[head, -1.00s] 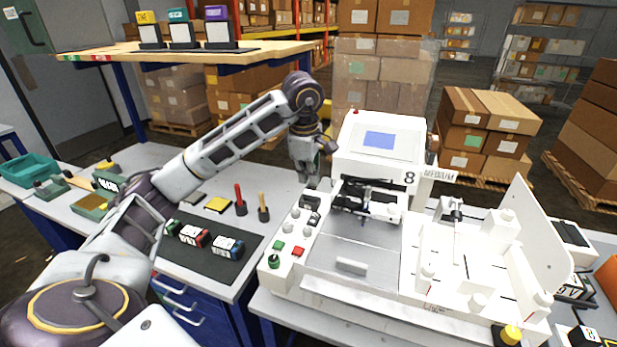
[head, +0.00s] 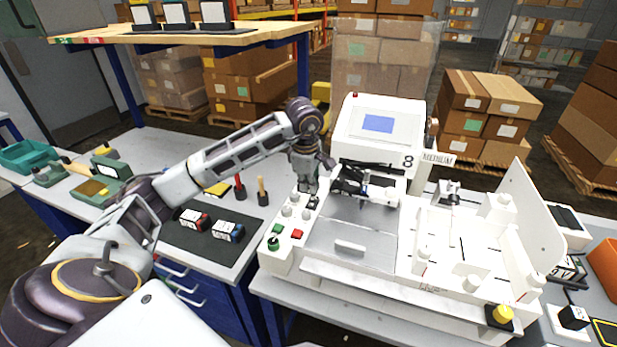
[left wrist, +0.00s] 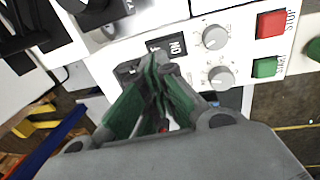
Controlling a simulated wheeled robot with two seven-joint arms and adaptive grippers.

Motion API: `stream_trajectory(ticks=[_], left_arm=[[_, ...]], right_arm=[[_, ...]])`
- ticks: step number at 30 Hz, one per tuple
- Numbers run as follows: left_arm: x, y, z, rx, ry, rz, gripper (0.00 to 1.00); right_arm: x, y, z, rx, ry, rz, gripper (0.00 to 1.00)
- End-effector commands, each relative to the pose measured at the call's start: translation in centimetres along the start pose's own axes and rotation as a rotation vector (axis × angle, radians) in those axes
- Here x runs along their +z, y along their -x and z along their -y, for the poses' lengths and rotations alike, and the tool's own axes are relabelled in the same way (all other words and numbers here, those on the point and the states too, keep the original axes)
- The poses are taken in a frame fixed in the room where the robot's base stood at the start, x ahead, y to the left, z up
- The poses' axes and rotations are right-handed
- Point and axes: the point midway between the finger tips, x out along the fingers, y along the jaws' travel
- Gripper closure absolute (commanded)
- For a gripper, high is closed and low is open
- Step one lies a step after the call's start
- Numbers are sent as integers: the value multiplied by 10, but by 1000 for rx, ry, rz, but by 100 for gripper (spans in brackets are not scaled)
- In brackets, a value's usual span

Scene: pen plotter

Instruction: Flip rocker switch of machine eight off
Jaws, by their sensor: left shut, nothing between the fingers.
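Machine eight (head: 375,140) is the white plotter with a black 8 on its front and a blue screen. Its control panel (head: 272,262) runs along its left side. My left gripper (head: 306,188) is shut and empty, pointing down at the panel's far end. In the left wrist view its green-padded fingertips (left wrist: 160,66) are together, beside or over the dark rocker switch (left wrist: 177,44) with white ON lettering. The fingers partly cover the switch area, so its tilt and any contact cannot be told. My right gripper is not in view.
Grey knobs (left wrist: 215,37), a red button (left wrist: 271,23) and a green button (left wrist: 265,67) sit close by on the panel. The plotter's dark carriage (head: 350,182) is just right of the gripper. A dark mat (head: 185,240) with small boxes lies to the left.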

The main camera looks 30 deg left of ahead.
Motion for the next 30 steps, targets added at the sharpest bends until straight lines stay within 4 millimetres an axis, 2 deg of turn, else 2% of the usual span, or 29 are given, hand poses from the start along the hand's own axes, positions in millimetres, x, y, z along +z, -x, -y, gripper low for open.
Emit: stream_trajectory(ticks=[4,12,21,30], left_arm=[[0,-14,1,-2,0,0,100],[0,-28,0,-1,0,1,100],[0,-29,0,0,0,0,100],[0,-33,-1,1,0,0,100]], right_arm=[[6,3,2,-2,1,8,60],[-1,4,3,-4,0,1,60],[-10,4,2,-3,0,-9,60],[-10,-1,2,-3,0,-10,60]])
